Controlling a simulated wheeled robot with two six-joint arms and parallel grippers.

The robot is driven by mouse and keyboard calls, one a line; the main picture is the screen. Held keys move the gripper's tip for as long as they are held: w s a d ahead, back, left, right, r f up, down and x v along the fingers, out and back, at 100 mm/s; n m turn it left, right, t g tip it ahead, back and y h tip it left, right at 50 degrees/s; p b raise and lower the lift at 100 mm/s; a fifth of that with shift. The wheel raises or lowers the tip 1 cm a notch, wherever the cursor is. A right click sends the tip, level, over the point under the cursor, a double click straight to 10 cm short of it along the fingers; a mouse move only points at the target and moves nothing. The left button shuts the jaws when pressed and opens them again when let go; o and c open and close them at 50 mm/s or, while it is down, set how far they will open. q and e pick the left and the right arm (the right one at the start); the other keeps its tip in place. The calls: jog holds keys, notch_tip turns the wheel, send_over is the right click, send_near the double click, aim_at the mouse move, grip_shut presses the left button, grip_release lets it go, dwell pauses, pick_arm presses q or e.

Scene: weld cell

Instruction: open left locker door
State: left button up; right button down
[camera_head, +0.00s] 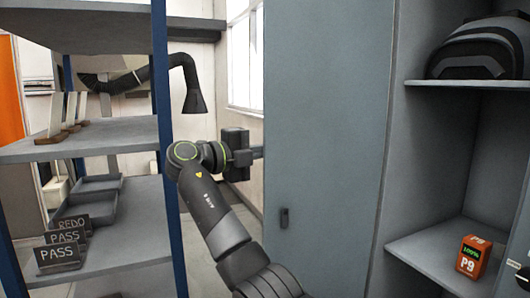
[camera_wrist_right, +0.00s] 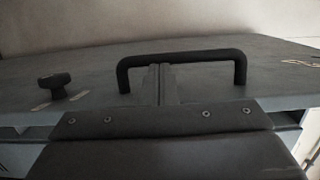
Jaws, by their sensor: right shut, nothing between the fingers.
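The left locker door (camera_head: 325,110) is a tall grey panel in the middle of the head view. It appears swung out, with the open locker interior to its right. A small dark latch (camera_head: 284,218) sits near its left edge.
The locker shelves hold a dark rounded item (camera_head: 482,48) and an orange P9 box (camera_head: 473,256). A grey rack (camera_head: 110,136) with blue posts and PASS and REDO signs (camera_head: 64,237) stands at left. A black knob (camera_wrist_right: 55,86) is left of the bar handle.

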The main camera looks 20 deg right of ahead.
pick_arm(q)
jog(key=shift+w, duration=0.1)
pick_arm(e)
jog(key=shift+r, duration=0.1)
dwell(0.3)
jog(key=shift+s+a, duration=0.1)
jog(key=shift+a, duration=0.2)
jog(key=v, duration=1.6)
jog(key=shift+a, duration=0.45)
